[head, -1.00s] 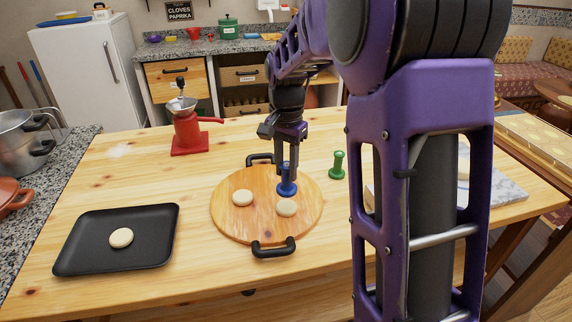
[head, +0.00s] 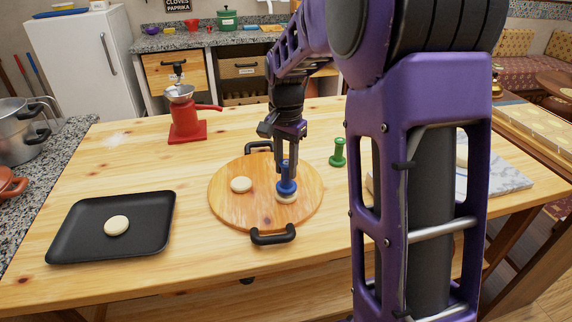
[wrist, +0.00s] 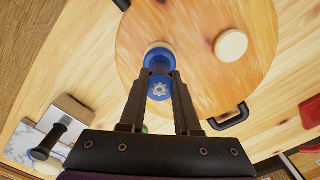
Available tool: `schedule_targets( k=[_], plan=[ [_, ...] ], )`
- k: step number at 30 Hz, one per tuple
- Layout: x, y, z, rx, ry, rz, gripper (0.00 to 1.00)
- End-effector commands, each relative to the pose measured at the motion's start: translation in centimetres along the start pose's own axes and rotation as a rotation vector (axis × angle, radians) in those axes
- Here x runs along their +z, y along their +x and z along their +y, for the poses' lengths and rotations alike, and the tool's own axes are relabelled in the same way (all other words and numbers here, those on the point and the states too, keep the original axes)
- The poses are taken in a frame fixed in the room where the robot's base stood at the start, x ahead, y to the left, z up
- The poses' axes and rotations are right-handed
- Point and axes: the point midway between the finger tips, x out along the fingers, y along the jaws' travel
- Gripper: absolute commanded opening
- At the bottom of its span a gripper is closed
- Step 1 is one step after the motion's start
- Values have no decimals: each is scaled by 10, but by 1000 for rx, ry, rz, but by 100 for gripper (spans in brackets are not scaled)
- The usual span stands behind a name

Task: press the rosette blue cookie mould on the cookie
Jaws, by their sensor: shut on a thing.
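The blue cookie mould (head: 287,187) is upright in my gripper (head: 287,168), whose fingers are shut on its stem. It also shows in the wrist view (wrist: 158,62), with a pale flower shape on its top end. Directly under the mould is a pale round cookie (head: 287,199) on the round wooden board (head: 262,215); the mould's base appears to meet the cookie. In the wrist view the mould covers most of this cookie (wrist: 158,45). A second cookie (head: 241,185) lies bare on the board to the left, also in the wrist view (wrist: 231,45).
A green mould (head: 338,153) stands right of the board. A black tray (head: 75,240) with one cookie (head: 116,225) lies at left. A red grinder (head: 187,125) stands behind. The board has black handles (head: 273,236). A marble slab (head: 508,178) is at right.

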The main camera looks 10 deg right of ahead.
Motion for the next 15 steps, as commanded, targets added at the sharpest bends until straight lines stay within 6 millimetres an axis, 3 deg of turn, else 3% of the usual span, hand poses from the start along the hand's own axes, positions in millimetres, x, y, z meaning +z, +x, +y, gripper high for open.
schedule_targets(
  k=[15],
  plan=[
    [0,5,0,0,0,0,0]
  ],
)
